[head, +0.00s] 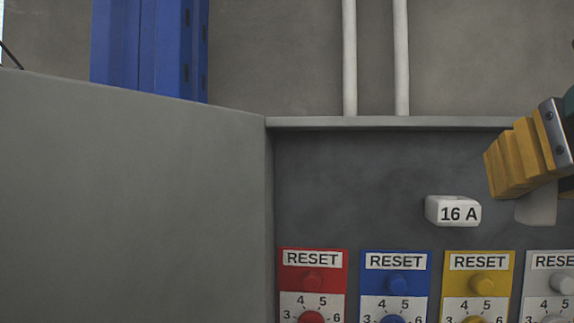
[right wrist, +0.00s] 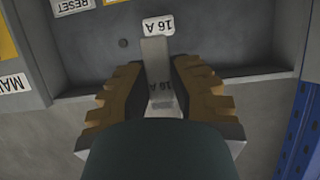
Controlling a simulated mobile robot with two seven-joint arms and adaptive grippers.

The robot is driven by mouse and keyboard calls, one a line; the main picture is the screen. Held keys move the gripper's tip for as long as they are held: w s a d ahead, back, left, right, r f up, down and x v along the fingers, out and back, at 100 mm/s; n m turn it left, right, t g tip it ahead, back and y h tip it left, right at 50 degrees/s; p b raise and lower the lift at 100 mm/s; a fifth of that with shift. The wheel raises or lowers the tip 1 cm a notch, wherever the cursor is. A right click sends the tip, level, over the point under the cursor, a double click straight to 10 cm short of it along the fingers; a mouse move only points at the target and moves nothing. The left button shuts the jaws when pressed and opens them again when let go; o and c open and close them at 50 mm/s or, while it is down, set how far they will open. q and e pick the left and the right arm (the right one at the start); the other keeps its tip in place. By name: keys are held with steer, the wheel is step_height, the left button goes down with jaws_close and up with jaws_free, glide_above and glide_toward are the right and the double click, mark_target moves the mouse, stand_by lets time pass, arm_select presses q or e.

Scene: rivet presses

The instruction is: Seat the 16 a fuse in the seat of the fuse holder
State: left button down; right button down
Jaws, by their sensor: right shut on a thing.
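A white block marked 16 A (head: 453,211), which looks like the fuse holder, is on the grey back panel in the head view. It also shows at the top of the right wrist view (right wrist: 158,25). Its seat opening cannot be made out. My right gripper (head: 510,170) is at the right edge of the head view, to the right of the block. Its ribbed yellow-brown fingers are shut on the pale grey 16 A fuse (right wrist: 155,60), which sticks out between them towards the block in the right wrist view. The fuse partly shows below the fingers in the head view (head: 537,207). My left gripper is not in view.
Below the block is a row of reset units: red (head: 313,271), blue (head: 396,271), yellow (head: 479,271) and white (head: 550,273). A grey cabinet door or side wall (head: 130,200) fills the left. Two pipes (head: 350,60) and a blue post (head: 150,50) stand behind.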

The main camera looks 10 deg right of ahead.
steer(key=shift+s+f, duration=0.1)
glide_toward(442, 191)
steer(key=shift+w+d+p, duration=0.25)
steer(key=shift+w, duration=0.75)
steer(key=shift+w+d+p, duration=0.2)
steer(key=shift+w, duration=0.8)
steer(key=shift+w+d+p, duration=0.25)
steer(key=shift+w, duration=0.75)
steer(key=shift+w+f+b, duration=0.1)
steer(key=shift+f+b, duration=0.95)
steer(key=shift+f, duration=0.15)
steer(key=c, duration=0.9)
jaws_free()
steer(key=shift+f, duration=0.1)
